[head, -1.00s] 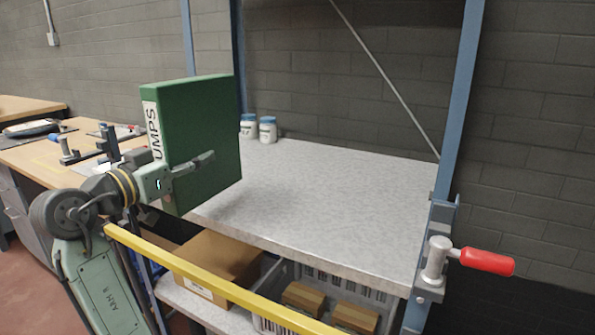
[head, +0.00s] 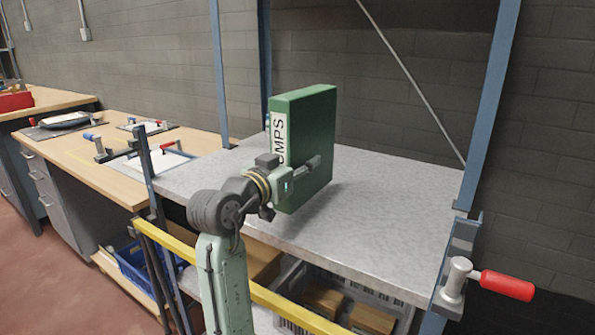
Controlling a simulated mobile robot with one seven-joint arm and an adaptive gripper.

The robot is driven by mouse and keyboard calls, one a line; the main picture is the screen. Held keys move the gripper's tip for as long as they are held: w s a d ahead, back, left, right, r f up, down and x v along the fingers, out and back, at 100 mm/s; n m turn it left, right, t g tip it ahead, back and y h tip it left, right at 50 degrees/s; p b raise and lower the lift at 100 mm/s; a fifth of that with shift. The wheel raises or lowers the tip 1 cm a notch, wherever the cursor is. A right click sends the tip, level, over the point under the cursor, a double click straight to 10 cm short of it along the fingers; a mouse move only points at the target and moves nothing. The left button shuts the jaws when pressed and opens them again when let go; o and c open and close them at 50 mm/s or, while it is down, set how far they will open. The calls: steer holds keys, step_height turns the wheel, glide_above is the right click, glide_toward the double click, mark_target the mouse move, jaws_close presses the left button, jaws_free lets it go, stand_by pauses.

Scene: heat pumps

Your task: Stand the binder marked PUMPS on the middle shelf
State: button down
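The green binder (head: 312,140) stands upright in my gripper, its white spine label reading "UMPS" with the first letter hidden or cut off. My gripper (head: 305,172) is shut on the binder near its spine side, low on its height. The binder is over the left part of the grey speckled shelf (head: 375,215). Its lower edge is close to the shelf surface; I cannot tell whether it touches. The binder hides the back left part of the shelf, where the white jars stood in the earlier view.
A yellow bar (head: 285,305) runs along the front below the shelf. Blue posts (head: 490,110) frame the rack, with a red-handled clamp (head: 500,285) at right. A crate (head: 345,295) with boxes sits below. A wooden workbench (head: 110,165) stands left. The shelf's middle and right are clear.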

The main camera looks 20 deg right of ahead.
steer(key=shift+w+a+f, duration=0.1)
steer(key=shift+a+f, duration=0.1)
steer(key=shift+f, duration=1.2)
steer(key=shift+f, duration=0.2)
steer(key=c, duration=1)
jaws_free()
steer(key=shift+o, duration=0.2)
